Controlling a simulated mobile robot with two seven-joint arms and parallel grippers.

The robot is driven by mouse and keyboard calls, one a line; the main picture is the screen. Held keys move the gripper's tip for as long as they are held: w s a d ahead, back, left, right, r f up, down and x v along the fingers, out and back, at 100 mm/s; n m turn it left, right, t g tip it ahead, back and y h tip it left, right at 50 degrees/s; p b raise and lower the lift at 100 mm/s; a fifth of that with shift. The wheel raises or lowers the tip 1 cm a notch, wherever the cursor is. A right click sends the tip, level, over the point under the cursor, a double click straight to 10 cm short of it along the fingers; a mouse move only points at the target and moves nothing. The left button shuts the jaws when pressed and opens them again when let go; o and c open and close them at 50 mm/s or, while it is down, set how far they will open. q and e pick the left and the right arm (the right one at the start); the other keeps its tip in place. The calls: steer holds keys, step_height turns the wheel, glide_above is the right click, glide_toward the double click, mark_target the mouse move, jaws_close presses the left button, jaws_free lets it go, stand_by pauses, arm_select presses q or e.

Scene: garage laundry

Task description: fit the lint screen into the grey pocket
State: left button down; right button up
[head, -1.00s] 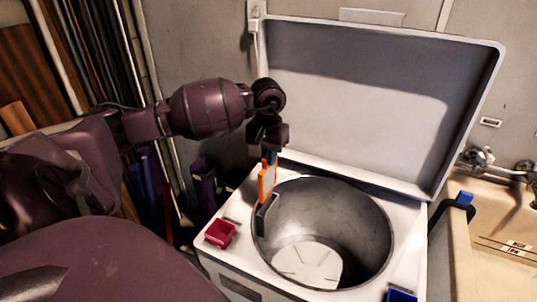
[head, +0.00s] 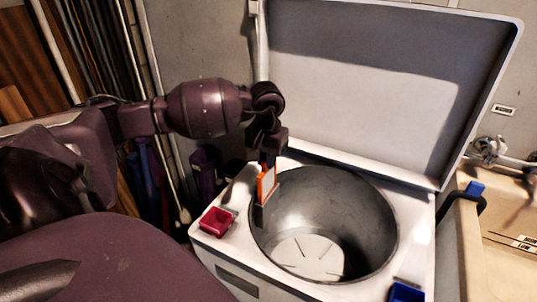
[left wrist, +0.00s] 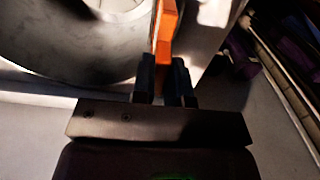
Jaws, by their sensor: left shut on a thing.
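The lint screen (head: 266,184) has an orange frame and stands upright at the left rim of the washer's drum in the head view. My left gripper (head: 268,160) is shut on its upper end and points down. The grey pocket (head: 262,214) is a dark box at the drum's left inner edge, directly below the screen. The screen's lower end meets the pocket's mouth; I cannot tell how deep it sits. In the left wrist view the orange frame (left wrist: 165,35) shows between the two fingers of my left gripper (left wrist: 166,78); the pocket is not clear there. My right gripper is out of view.
The open drum (head: 330,215) lies right of the pocket, with the raised lid (head: 380,90) behind it. A blue tray (head: 406,292) is at the front right. A sink (head: 500,250) stands at the right.

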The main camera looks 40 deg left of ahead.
mark_target(267, 181)
arm_select(q)
steer(key=shift+f, duration=0.65)
steer(key=shift+f+b, duration=1.25)
steer(key=shift+f, duration=0.4)
steer(key=shift+f+b, duration=0.45)
steer(key=shift+f, duration=0.25)
steer(key=shift+f+b, duration=0.45)
steer(key=shift+f, duration=0.65)
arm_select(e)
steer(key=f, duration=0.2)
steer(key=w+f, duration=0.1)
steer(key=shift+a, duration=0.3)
arm_select(q)
steer(key=c, duration=1.1)
jaws_free()
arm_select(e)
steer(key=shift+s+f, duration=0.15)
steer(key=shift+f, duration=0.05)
arm_select(q)
steer(key=shift+o, duration=0.2)
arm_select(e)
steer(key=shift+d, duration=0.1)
